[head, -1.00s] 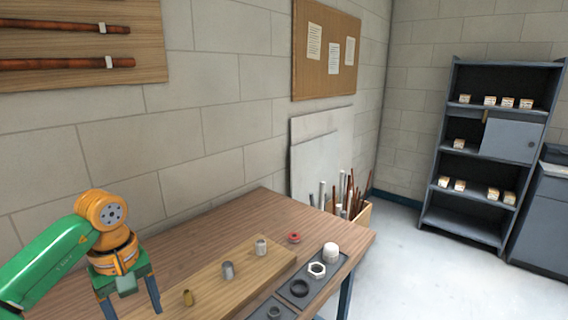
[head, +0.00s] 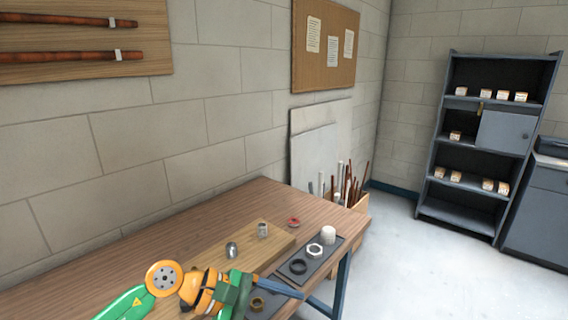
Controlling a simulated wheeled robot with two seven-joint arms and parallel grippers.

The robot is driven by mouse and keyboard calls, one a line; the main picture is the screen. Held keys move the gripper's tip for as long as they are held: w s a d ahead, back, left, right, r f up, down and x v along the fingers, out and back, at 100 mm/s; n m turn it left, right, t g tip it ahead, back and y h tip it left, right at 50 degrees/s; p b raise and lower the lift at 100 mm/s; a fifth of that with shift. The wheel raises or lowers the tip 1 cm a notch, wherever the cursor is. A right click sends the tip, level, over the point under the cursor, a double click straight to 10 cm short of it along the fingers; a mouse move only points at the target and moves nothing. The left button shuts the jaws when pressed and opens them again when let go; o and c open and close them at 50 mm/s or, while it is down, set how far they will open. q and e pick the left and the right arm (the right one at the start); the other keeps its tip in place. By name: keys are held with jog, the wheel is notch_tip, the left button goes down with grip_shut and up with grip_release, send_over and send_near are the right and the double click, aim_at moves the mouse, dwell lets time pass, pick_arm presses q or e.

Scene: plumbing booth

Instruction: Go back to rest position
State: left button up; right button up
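My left gripper (head: 285,290) is at the bottom of the head view, its fingers pointing right over the front of the workbench and the dark mat (head: 331,261). The fingers overlap, so their opening cannot be told; no held thing shows. A grey metal fitting (head: 231,249) and a lighter fitting (head: 263,230) stand on the wooden board (head: 283,241). On the mat are a white cap (head: 328,235), a pale hex nut (head: 314,250), a black ring (head: 298,267) and a brownish ring (head: 257,303) by the gripper. My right gripper is not in view.
The wooden workbench (head: 200,220) runs along the block wall. A red ring-shaped part (head: 293,221) lies behind the board. A crate (head: 361,202) of pipes stands beyond the bench. A grey shelf (head: 466,211) holds small boxes. The floor at the right is clear.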

pick_arm(q)
jog(key=w+d+r+n+t+h, duration=0.1)
jog(key=d+r+n+t+h, duration=0.3)
jog(key=r+n+t+h, duration=0.75)
jog(key=w+a+f+n+t+y, duration=0.35)
jog(key=a+n+t+y, duration=0.3)
jog(key=n+y, duration=0.8)
jog(key=a+f+n+g+y, duration=0.3)
jog(key=a+f+n+y, duration=0.7)
jog(key=n, duration=1)
jog(key=s+a+f+n+g+h, duration=0.1)
jog(key=s+a+f+n+g, duration=0.1)
jog(key=s+f+n+g, duration=0.65)
jog(key=s+a+f+n+g, duration=0.3)
jog(key=s+f+g, duration=0.1)
jog(key=s+f, duration=0.85)
jog(key=s+f+g+b, duration=0.1)
jog(key=s+f+b, duration=0.2)
jog(key=f, duration=0.9)
jog(key=s+f+g+b, duration=0.1)
jog(key=s+f+b, duration=0.2)
jog(key=f, duration=0.8)
jog(key=s+a+f+b, duration=0.1)
jog(key=s+f+b, duration=0.3)
jog(key=s+f, duration=0.6)
notch_tip(320, 180, down, 2)
jog(key=shift+s+a+f+m+g, duration=0.1)
jog(key=shift+s+a+m+g, duration=0.25)
jog(key=shift+s, duration=0.05)
